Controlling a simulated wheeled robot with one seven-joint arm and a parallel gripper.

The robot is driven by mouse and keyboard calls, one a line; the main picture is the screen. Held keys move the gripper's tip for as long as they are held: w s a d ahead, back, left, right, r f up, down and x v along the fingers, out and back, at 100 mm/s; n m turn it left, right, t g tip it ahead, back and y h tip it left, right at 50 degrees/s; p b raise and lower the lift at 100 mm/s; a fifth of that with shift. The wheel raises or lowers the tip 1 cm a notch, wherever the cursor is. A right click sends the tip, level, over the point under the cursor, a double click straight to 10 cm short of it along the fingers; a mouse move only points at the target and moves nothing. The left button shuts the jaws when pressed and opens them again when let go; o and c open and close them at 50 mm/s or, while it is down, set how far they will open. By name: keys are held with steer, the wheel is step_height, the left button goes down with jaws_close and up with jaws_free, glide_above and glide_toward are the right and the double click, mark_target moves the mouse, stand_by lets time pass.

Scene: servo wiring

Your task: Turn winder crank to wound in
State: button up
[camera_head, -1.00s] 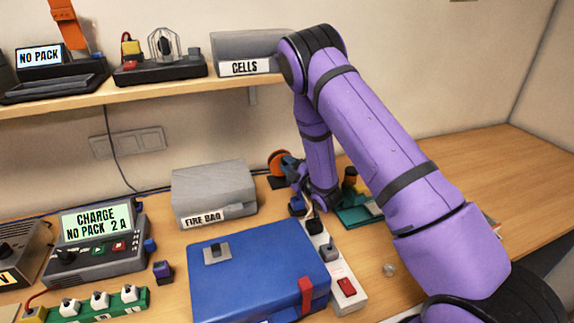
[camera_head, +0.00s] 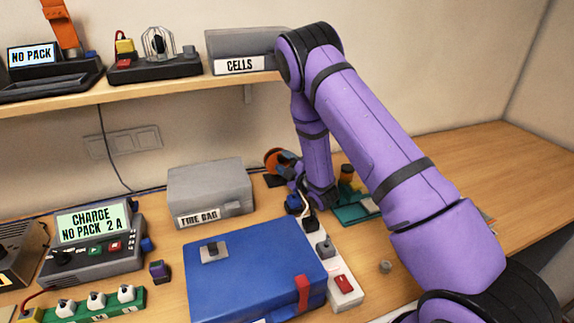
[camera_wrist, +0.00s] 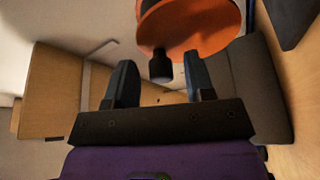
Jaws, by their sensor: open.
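The winder (camera_head: 274,157) is an orange disc at the back of the bench, beside my gripper in the head view. In the wrist view the orange disc (camera_wrist: 195,22) fills the top centre, and its dark crank knob (camera_wrist: 161,66) sticks out toward my gripper. My gripper (camera_wrist: 160,84) is open, with one finger left of the knob and one right of it. The knob lies near the level of the fingertips; I cannot tell whether either finger touches it. In the head view my gripper (camera_head: 284,172) is small and partly hidden by my wrist.
A grey fire bag box (camera_head: 210,190) and a blue case (camera_head: 255,270) stand left of my arm. A white power strip (camera_head: 335,270) lies below my wrist, with a green tray (camera_head: 358,210) to its right. The shelf (camera_head: 150,92) is above.

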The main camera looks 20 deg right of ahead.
steer(key=shift+o, duration=0.8)
step_height(320, 180, up, 4)
steer(key=shift+s+f, duration=0.1)
steer(key=shift+f, duration=0.05)
steer(key=s, duration=0.9)
steer(key=s+r, duration=0.1)
steer(key=s, duration=0.4)
steer(key=shift+s+a, duration=0.1)
steer(key=shift+s, duration=0.05)
steer(key=shift+c, duration=0.8)
steer(key=shift+s+a+r, duration=0.15)
steer(key=shift+s+a, duration=0.05)
steer(key=shift+s, duration=0.55)
